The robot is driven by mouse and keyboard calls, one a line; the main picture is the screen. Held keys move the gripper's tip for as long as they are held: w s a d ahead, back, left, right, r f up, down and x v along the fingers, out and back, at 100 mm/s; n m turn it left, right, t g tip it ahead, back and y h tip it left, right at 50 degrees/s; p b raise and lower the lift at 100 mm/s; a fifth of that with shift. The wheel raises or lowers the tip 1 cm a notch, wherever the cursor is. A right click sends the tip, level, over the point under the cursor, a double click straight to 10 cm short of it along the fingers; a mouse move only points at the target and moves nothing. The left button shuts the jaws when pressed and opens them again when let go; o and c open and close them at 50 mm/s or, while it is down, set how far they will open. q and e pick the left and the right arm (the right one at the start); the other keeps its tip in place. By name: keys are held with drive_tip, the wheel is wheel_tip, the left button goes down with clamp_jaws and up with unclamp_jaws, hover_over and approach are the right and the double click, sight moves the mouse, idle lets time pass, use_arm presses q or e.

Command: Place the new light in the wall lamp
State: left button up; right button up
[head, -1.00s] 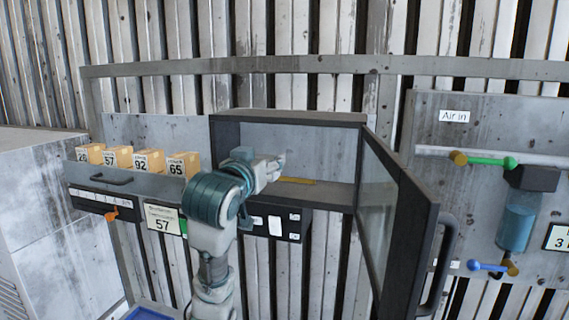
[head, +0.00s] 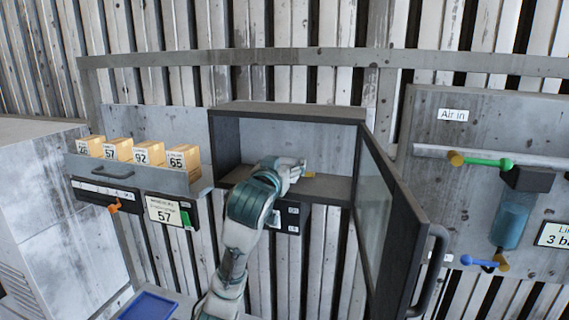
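My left gripper (head: 297,169) reaches into an open dark-framed wall cabinet (head: 288,108), low and near its floor. A small yellow piece (head: 310,175) shows right beside its fingertips; the rest of it is hidden behind the gripper. I cannot tell whether the fingers are shut on it. Small boxes labelled 26, 57 (head: 118,149), 92 and 65 stand in an open drawer (head: 135,172) at the left. I cannot make out a wall lamp or a light for certain. My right gripper is not in view.
The cabinet's glass door (head: 376,207) stands open toward me on the right, with a black handle (head: 436,268). A sign reading 57 (head: 165,212) hangs below the drawer. A blue tray (head: 148,306) is low left. A panel with coloured valve handles (head: 488,162) is at the right.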

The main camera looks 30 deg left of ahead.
use_arm(q)
drive_tip(key=shift+a, duration=0.1)
drive_tip(key=shift+s+d+r, duration=0.15)
drive_tip(key=shift+d, duration=0.45)
drive_tip(key=b+v, duration=0.4)
drive_tip(key=v, duration=0.8)
drive_tip(key=shift+d+b, duration=0.2)
drive_tip(key=shift+b, duration=0.2)
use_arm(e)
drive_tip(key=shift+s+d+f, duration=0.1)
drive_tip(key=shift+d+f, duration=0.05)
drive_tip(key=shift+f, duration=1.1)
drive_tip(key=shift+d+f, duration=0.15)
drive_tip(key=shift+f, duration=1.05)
